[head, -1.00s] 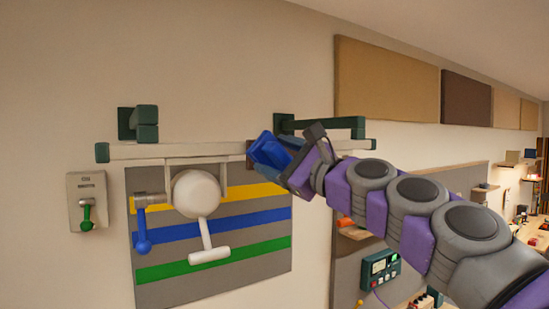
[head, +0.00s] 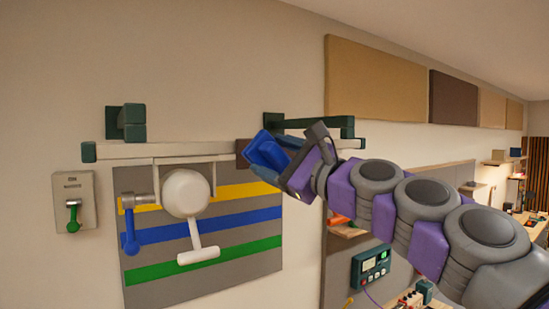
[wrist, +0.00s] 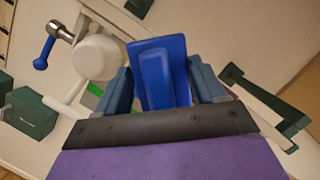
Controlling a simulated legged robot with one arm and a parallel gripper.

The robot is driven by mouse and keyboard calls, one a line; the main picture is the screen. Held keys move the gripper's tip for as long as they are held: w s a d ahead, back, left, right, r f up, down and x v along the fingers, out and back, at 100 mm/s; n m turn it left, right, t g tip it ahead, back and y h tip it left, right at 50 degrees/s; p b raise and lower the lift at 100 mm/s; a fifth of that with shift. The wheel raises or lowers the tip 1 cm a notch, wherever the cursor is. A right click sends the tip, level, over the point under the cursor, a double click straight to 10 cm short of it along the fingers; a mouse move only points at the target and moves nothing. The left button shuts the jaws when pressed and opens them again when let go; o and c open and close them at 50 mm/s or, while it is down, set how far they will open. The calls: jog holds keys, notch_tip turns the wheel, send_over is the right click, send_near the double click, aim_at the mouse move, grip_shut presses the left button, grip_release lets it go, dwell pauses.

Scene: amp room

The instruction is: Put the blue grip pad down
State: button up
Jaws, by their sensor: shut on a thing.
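The blue grip pad (head: 266,152) is held in my gripper (head: 276,160), in front of the wall by the long pale rail. In the wrist view the pad (wrist: 160,72) stands between the two blue-grey fingers of my gripper (wrist: 162,88), which are shut on it. The pad looks tilted in the head view. It overlaps the rail's right part in the picture; I cannot tell how far it is from the rail.
The pale rail (head: 120,151) carries dark green brackets (head: 134,122). Below it are a white round fixture with a lever (head: 186,194), a striped panel (head: 150,272) and a blue lever (head: 130,240). A switch box (head: 73,190) is at left. A green meter (head: 370,264) and shelves are at right.

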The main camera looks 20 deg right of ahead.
jog(key=shift+s, duration=0.1)
jog(key=shift+w+f, duration=0.2)
jog(key=shift+f, duration=0.05)
jog(key=w+d+f+m+t+h+b, duration=0.15)
jog(key=w+f+h+b, duration=0.35)
jog(key=f, duration=0.8)
jog(key=w+f+m+t+h+b, duration=0.1)
jog(key=w+f+m+h+b, duration=0.35)
jog(key=f, duration=0.75)
jog(key=w+d+f+m+t+h+b, duration=0.1)
jog(key=w+f+h+b, duration=0.2)
jog(key=w+f+b, duration=0.7)
jog(key=a+f+y+b, duration=0.1)
jog(key=f+b, duration=0.3)
jog(key=f, duration=1.3)
jog(key=a+f+n+y+b, duration=0.1)
jog(key=a+f+b, duration=0.2)
jog(key=f, duration=1.4)
jog(key=shift+s+a+f+b, duration=0.2)
jog(key=shift+f+b, duration=0.15)
jog(key=shift+b, duration=0.15)
jog(key=shift+g, duration=0.25)
